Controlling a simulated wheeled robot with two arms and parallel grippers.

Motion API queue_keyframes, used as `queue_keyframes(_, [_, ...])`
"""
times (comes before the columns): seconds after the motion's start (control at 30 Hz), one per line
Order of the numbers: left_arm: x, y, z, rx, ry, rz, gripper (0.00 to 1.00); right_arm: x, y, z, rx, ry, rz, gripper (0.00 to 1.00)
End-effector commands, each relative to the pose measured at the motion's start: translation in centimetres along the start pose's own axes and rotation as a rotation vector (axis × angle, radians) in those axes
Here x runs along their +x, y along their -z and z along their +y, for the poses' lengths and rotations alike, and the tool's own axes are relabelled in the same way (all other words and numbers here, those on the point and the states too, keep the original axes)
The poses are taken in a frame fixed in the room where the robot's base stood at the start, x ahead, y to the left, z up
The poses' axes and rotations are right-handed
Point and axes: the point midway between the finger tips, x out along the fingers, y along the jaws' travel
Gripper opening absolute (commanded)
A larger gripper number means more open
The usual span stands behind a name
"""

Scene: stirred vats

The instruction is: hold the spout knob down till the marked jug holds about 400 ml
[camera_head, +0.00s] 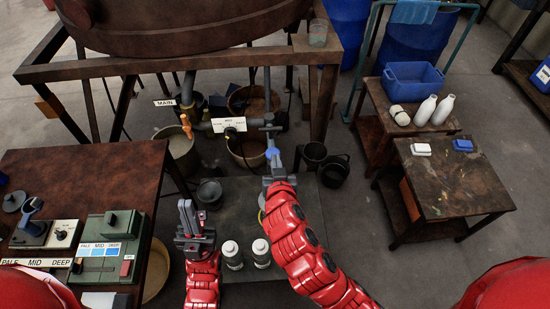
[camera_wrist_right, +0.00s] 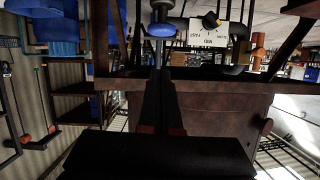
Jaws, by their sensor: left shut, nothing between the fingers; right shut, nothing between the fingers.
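The blue spout knob (camera_head: 271,153) sits on the pipework under the vat. It also shows in the right wrist view (camera_wrist_right: 160,30), just beyond my fingertips. My right gripper (camera_head: 274,168) is shut and empty, right at the knob in the head view; I cannot tell whether it touches. My left gripper (camera_head: 187,207) is shut and empty above the low grey stand, left of the knob. A thin yellowish edge (camera_head: 261,217) shows beside my right arm, mostly hidden by it; I cannot tell whether it is the marked jug. No fill level is readable.
Two grey-white bottles (camera_head: 232,255) stand on the low grey stand (camera_head: 225,190). A valve with a white label plate (camera_head: 229,125) is left of the knob. Black buckets (camera_head: 334,170) stand to the right. A clear cup (camera_head: 318,33) sits on the vat frame.

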Motion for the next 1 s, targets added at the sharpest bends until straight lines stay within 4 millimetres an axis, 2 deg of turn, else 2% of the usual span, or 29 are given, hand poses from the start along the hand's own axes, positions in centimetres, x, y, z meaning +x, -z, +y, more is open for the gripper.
queue_keyframes(0.1, [-0.9, -0.1, 0.1, 0.0, 0.0, 0.0, 0.0, -1.4, -0.2, 0.0, 0.001, 0.001, 0.001, 0.0])
queue_keyframes(0.3, [-1.2, -0.2, 0.1, 0.0, 0.0, 0.0, 0.0, -2.5, 0.1, 0.0, 0.0, 0.001, 0.002, 0.0])
queue_keyframes(0.87, [-1.2, -0.2, 0.1, 0.0, 0.0, 0.0, 0.0, -2.6, 0.1, 0.0, 0.0, 0.0, 0.002, 0.0])
queue_keyframes(1.0, [-1.3, -0.2, 0.1, 0.0, 0.0, 0.0, 0.0, -2.1, 0.2, -0.2, -0.013, 0.024, 0.024, 0.0])
